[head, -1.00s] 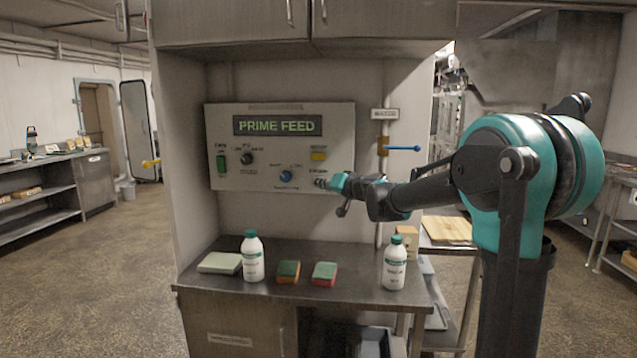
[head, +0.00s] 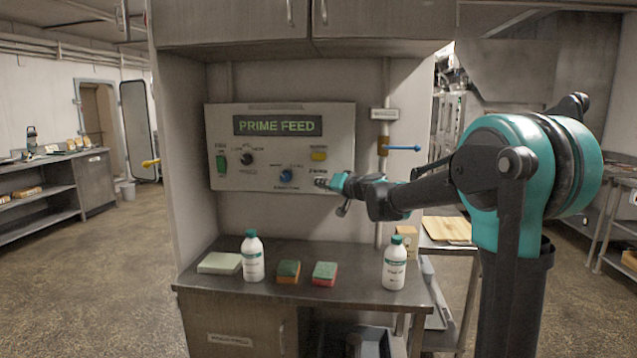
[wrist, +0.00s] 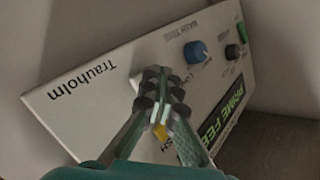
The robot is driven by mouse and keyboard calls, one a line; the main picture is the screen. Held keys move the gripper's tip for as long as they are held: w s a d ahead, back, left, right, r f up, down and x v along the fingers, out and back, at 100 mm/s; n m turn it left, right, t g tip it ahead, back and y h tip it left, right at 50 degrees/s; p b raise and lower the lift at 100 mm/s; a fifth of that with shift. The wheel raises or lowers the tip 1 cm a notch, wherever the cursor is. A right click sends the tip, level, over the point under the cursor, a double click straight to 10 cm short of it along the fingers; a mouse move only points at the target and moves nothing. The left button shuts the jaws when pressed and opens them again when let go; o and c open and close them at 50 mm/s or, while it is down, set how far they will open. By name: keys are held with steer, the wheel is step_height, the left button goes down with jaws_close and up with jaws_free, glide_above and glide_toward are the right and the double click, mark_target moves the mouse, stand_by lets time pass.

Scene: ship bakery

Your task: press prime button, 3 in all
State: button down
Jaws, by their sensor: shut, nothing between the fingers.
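The control panel (head: 225,150) is a pale box on the wall, its green display (head: 277,125) reading PRIME FEED. My gripper (head: 322,182) is shut and empty, its fingertips at the panel's lower right, just under the small label that seems to read PRIME. The prime button itself is hidden behind the fingertips. In the wrist view my shut gripper (wrist: 158,88) points at the tilted panel (wrist: 85,95); a pale patch shows behind the tips. I cannot tell whether the tips touch the button.
The panel also has a green switch (head: 221,164), a dark knob (head: 247,158), a blue knob (head: 286,176) and a yellow button (head: 318,156). Below, the counter (head: 330,293) holds two white bottles (head: 253,262) (head: 394,268) and sponges (head: 325,272). A blue-handled valve (head: 400,148) is at right.

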steer(key=shift+w, duration=0.35)
steer(key=shift+w, duration=0.45)
stand_by(0.6)
steer(key=shift+s, duration=0.9)
steer(key=shift+s, duration=0.1)
steer(key=s, duration=0.4)
steer(key=shift+s+a, duration=0.1)
steer(key=shift+s, duration=0.3)
stand_by(0.6)
